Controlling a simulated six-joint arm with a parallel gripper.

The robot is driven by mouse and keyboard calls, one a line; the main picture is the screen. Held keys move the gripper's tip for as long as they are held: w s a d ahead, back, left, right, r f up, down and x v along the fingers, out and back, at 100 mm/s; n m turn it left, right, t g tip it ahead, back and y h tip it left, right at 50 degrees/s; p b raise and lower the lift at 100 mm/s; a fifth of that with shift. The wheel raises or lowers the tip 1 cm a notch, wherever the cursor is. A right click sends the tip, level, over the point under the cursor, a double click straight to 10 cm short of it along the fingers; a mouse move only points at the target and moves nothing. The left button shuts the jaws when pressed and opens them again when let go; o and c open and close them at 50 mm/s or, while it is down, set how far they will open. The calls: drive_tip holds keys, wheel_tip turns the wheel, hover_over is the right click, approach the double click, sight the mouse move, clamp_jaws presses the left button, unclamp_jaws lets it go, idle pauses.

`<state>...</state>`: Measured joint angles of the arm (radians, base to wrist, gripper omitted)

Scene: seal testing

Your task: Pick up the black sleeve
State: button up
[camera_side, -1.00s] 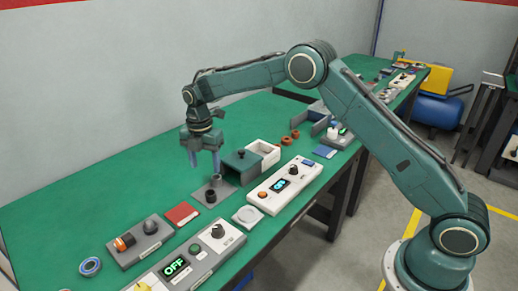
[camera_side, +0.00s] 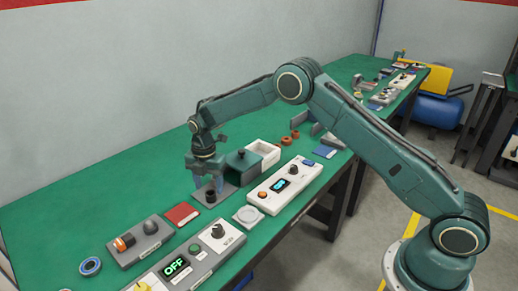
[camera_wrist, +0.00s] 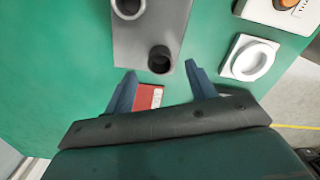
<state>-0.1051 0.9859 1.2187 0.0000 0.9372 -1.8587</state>
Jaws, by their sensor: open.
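The black sleeve (camera_side: 210,197) stands upright near the front of a grey plate on the green bench. In the wrist view the black sleeve (camera_wrist: 160,60) shows its open top, just beyond the gap between my fingertips. My gripper (camera_side: 207,186) is open and empty, pointing down low over the plate close to the sleeve. In the wrist view my gripper (camera_wrist: 160,71) has its two blue fingers spread apart.
The grey plate (camera_wrist: 152,30) has a dark green box (camera_side: 242,166) behind it. A white control unit (camera_side: 284,186) stands to the right. Open green bench lies to the left.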

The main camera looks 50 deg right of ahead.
sight(210, 191)
drive_tip(key=shift+f, duration=1.65)
drive_tip(key=c, duration=1.1)
wheel_tip(210, 191, up, 20)
